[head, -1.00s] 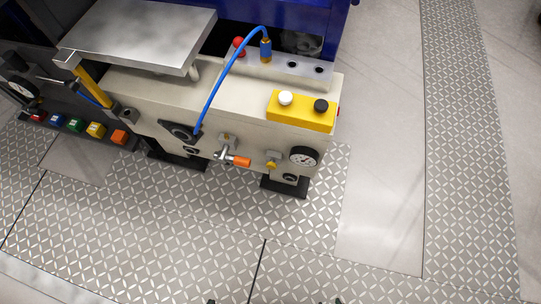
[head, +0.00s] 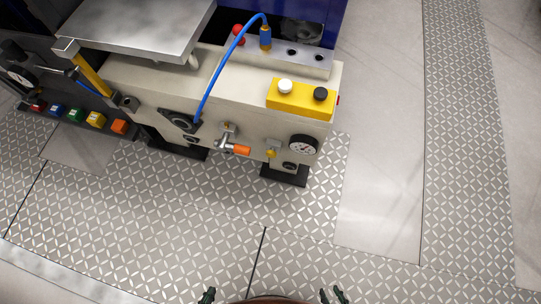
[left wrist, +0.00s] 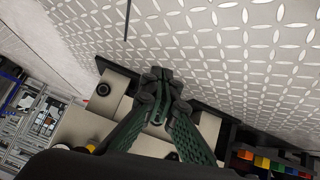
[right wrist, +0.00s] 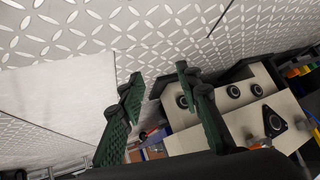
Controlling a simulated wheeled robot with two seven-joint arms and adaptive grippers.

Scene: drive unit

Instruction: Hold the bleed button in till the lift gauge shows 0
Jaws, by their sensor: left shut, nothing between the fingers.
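The cream drive unit (head: 240,103) stands ahead of me. A yellow box (head: 300,102) on top carries a white button (head: 285,87) and a black button (head: 320,94). I cannot tell which control is the bleed button. My left gripper (head: 207,295) is shut and empty, apart from the unit; its fingertips meet in the left wrist view (left wrist: 160,78). My right gripper (head: 333,295) is open and empty, also apart (right wrist: 158,75).
A metal plate (head: 140,30) overhangs at the left. Coloured blocks (head: 75,124) and another gauge (head: 20,76) are farther left. The patterned floor in front is clear.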

